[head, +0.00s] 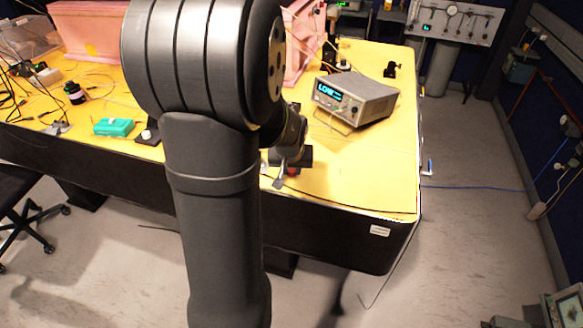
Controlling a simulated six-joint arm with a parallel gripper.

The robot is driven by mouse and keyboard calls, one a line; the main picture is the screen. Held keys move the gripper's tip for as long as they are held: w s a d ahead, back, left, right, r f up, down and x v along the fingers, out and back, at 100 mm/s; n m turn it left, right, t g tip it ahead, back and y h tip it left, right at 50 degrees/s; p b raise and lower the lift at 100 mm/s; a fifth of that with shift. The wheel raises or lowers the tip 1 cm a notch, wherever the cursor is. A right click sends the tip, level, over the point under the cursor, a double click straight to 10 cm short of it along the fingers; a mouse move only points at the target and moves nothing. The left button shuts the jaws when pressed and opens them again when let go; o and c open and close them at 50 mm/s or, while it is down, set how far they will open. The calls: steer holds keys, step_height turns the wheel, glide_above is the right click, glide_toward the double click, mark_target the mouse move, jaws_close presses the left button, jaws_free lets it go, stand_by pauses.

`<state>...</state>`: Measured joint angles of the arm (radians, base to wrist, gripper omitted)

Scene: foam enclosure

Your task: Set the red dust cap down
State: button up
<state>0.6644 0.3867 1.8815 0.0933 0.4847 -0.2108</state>
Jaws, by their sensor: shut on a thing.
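The red dust cap (292,171) shows as a small red spot at my gripper's fingers, near the front edge of the yellow table. My gripper (289,174) is low over the table and shut on the cap. Only a little of the cap shows between the fingers. My own arm hides part of the gripper and the table to its left. I cannot tell whether the cap touches the table top.
The yellow table (375,181) is bare to the right of my gripper. A grey meter with a lit display (358,98) stands behind it. A teal box (114,127) and a dark bottle (75,93) are at the left. Pink foam blocks (90,30) stand at the back.

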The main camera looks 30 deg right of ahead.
steer(key=shift+f, duration=0.15)
steer(key=o, duration=0.9)
steer(key=v, duration=1.2)
steer(key=shift+r, duration=0.25)
steer(key=shift+w+f, duration=0.1)
steer(key=shift+f, duration=0.05)
